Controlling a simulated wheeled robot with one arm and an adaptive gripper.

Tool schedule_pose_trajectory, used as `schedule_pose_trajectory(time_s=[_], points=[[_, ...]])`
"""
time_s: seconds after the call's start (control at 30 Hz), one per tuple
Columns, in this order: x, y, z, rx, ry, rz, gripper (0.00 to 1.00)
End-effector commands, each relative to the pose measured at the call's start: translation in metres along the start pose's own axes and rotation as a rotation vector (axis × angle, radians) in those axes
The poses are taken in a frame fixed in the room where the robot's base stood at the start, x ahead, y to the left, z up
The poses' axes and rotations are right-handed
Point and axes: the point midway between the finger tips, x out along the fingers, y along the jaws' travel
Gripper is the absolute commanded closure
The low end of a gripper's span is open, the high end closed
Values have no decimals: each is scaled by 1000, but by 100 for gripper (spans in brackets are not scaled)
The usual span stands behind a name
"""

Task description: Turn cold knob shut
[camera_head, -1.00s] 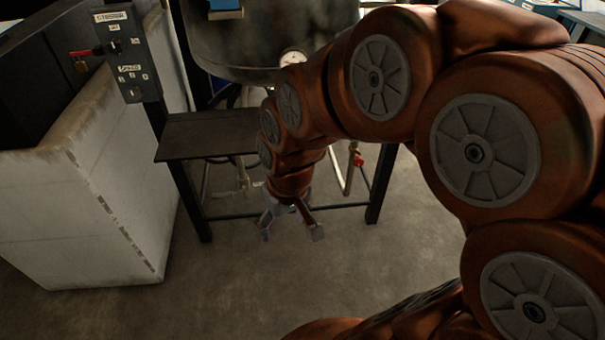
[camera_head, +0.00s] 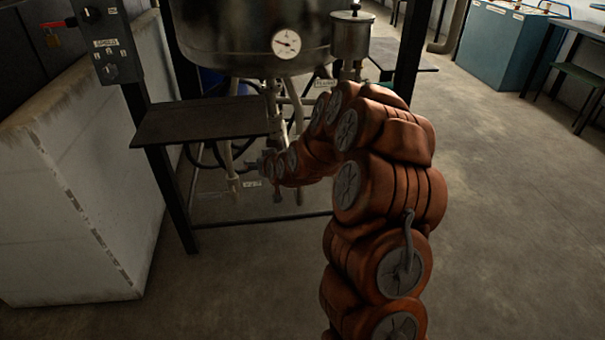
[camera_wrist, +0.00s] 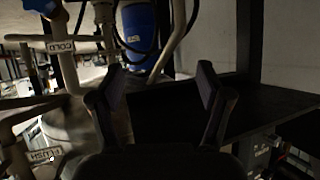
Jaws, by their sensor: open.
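A pipe with a label reading COLD (camera_wrist: 60,47) is at the upper left of the wrist view. A blue part that looks like the cold knob (camera_wrist: 42,6) is above it, cut off by the top edge. My gripper (camera_wrist: 158,78) is open, with nothing between its fingers, and the label and blue part are to the left of its fingers. In the head view my gripper (camera_head: 267,172) is beside the pipes below the steel tank (camera_head: 250,35). I cannot make out the cold knob in that view.
A dark shelf (camera_head: 200,122) is left of my arm, with a frame leg below it. A pipe labelled FLUSH (camera_wrist: 44,154) is at lower left in the wrist view. A blue drum (camera_wrist: 137,30) stands behind. The floor (camera_head: 490,180) at right is clear.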

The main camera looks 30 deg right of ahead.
Motion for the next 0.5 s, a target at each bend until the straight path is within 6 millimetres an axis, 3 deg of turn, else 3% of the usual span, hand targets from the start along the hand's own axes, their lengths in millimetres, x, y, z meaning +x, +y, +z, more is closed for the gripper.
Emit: schedule_pose_trajectory(time_s=[0.03,0.2,0.3,0.5], points=[[21,16,21,11,35,23,23],[60,68,44,26,193,107,23],[77,101,62,30,278,165,23],[92,154,88,22,422,268,23]])
